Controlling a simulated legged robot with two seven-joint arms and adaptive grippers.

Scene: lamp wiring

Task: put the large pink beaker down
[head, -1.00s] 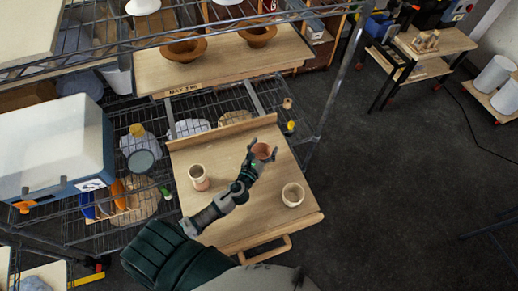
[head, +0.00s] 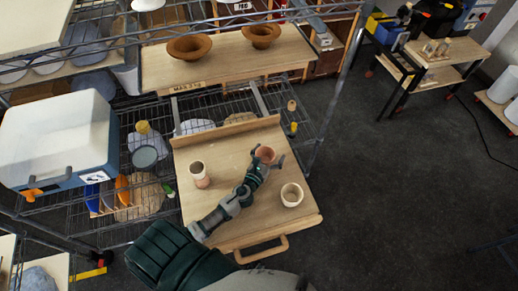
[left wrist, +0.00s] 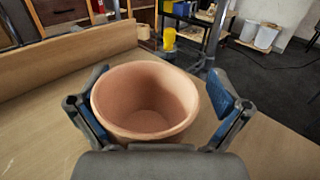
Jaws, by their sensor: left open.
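The large pink beaker (head: 266,154), a reddish-pink open cup, stands upright on the wooden tray board (head: 235,222) near its back right. In the left wrist view the beaker (left wrist: 145,103) fills the middle, with its empty inside showing. My left gripper (head: 267,157) is open around it, one finger on each side. The left finger is very close to the wall, and contact there is unclear. A gap shows between the wall and the right finger. The beaker's base is mostly hidden by the gripper. My right gripper is not in view.
A pale pink-and-white beaker (head: 199,175) stands on the board's left, and a cream cup (head: 292,194) on its right. A raised wooden lip (head: 226,131) runs along the back. Terracotta bowls (head: 189,46) sit on the shelf above. Board space between the cups is partly under my arm.

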